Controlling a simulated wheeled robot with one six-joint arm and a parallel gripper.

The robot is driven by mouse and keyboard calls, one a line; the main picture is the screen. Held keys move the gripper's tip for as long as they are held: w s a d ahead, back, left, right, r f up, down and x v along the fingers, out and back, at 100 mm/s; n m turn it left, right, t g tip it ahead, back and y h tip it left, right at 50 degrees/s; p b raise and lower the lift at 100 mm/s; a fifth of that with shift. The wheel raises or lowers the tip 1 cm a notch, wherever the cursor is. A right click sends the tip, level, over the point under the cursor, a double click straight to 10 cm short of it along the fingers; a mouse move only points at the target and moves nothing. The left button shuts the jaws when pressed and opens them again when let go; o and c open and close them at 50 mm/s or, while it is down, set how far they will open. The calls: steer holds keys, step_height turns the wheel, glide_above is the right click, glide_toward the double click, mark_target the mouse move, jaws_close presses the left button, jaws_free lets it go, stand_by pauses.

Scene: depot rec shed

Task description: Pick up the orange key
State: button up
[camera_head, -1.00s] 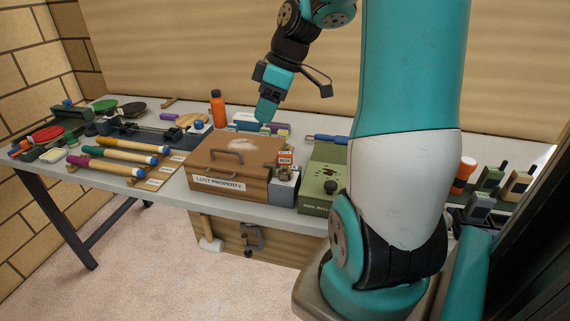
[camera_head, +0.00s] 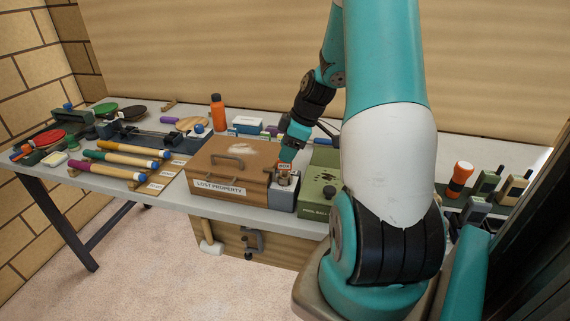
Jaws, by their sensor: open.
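A small orange-red piece with a pale label (camera_head: 284,167) stands on top of a small grey box (camera_head: 283,196), between the brown lost property box and the green box. It may be the orange key, but it is too small to tell its shape. My gripper (camera_head: 288,156) is open and points down, just above this piece and partly in front of it. Whether the fingers touch or surround it cannot be told.
The brown lost property box (camera_head: 222,184) stands close on the left, the green box (camera_head: 317,187) close on the right. An orange bottle (camera_head: 218,114) and a white-and-blue box (camera_head: 247,125) stand behind. Bats and coloured-end rollers (camera_head: 125,155) fill the table's left.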

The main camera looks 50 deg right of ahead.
mark_target(282, 169)
steer(key=shift+d+p+x, duration=0.15)
steer(key=shift+p+x, duration=0.4)
steer(key=shift+x, duration=0.8)
steer(key=shift+d+p+x, duration=0.1)
steer(key=shift+p+x, duration=0.45)
steer(key=shift+x, duration=0.85)
steer(key=shift+s+f, duration=0.1)
steer(key=shift+s, duration=0.1)
jaws_close()
